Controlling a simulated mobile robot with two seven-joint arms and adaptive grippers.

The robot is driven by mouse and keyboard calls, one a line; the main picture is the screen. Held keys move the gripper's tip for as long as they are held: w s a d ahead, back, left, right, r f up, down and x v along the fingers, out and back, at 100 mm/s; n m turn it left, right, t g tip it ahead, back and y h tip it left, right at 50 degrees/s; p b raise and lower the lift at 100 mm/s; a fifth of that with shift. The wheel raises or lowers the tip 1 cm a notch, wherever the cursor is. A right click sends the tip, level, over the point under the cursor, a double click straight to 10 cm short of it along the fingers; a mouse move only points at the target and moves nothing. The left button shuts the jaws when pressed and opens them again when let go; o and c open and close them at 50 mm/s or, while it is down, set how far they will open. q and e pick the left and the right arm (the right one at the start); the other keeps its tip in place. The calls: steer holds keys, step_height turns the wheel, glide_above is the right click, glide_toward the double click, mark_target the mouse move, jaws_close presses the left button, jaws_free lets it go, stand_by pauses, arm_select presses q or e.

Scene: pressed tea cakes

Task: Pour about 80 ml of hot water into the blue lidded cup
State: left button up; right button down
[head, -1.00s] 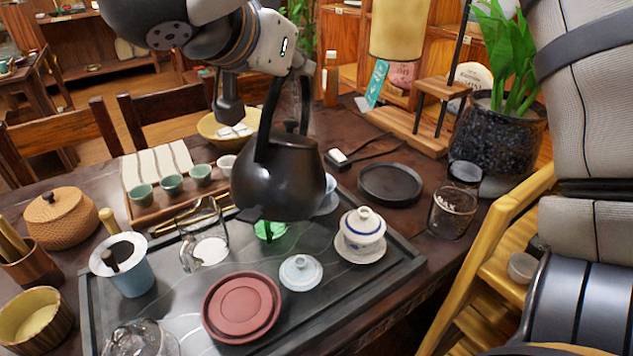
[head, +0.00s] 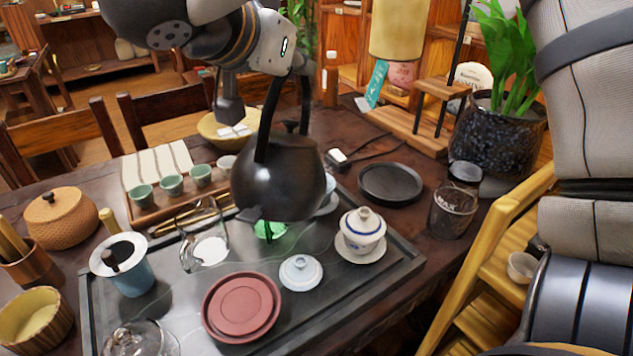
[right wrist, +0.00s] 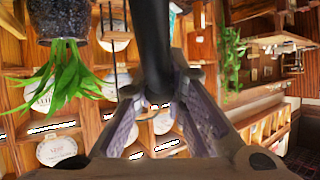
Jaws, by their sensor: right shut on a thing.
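My right gripper (head: 288,72) is shut on the handle of a black kettle (head: 285,180). The dark handle (right wrist: 152,45) also shows between its fingers in the right wrist view. The kettle hangs roughly upright above the tea tray; no stream of water shows. A pale blue cup (head: 330,193) is mostly hidden behind the kettle. A pale blue lid (head: 300,271) lies apart on the tray. A lidded white cup with a blue band (head: 362,232) stands on a saucer to the right of the kettle. My left gripper is not in view.
The dark tea tray (head: 400,262) also carries a red-brown round dish (head: 241,305), a glass pitcher (head: 205,245) and a blue strainer cup (head: 133,277). A black round plate (head: 390,183) and a glass (head: 452,212) stand right of it. Small green cups (head: 172,185) stand behind.

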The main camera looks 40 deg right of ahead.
mark_target(262, 148)
steer(key=shift+a+r, duration=0.1)
steer(key=shift+r, duration=0.05)
steer(key=s+a+t+h, duration=0.1)
steer(key=a, duration=0.1)
steer(key=s+a+h, duration=0.2)
steer(key=a, duration=0.1)
steer(key=s+a+t+h, duration=0.1)
steer(key=a, duration=0.2)
steer(key=shift+s+a+f+t+h, duration=0.2)
steer(key=shift+a+f+t+h, duration=0.05)
steer(key=shift+t+h, duration=0.05)
step_height(262, 148, up, 7)
